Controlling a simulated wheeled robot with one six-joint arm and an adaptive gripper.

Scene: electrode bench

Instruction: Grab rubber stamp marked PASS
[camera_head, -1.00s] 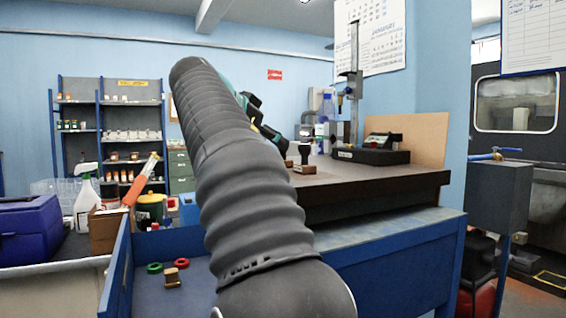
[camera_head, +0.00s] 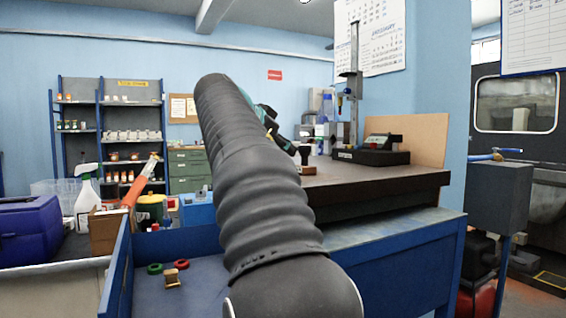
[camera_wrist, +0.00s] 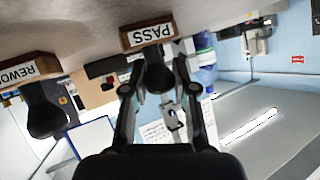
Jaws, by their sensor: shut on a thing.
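The PASS stamp (camera_wrist: 150,36) shows upside down at the top middle of the wrist view, with a wooden base, a white label and a dark handle. My gripper (camera_wrist: 158,72) is shut on that handle, one finger on each side. I cannot tell whether the base still touches the bench top. The REWORK stamp (camera_wrist: 40,75) stands to the left in the wrist view, apart from my gripper. In the head view my arm hides the gripper; one stamp (camera_head: 306,169) shows beside the arm, its label unreadable.
A dark gauge stand (camera_head: 370,155) with a tall post stands on the bench top (camera_head: 380,178), before a wooden board (camera_head: 420,140). A blue tray (camera_head: 200,290) below holds red and green rings and a small wooden piece. A wall is behind.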

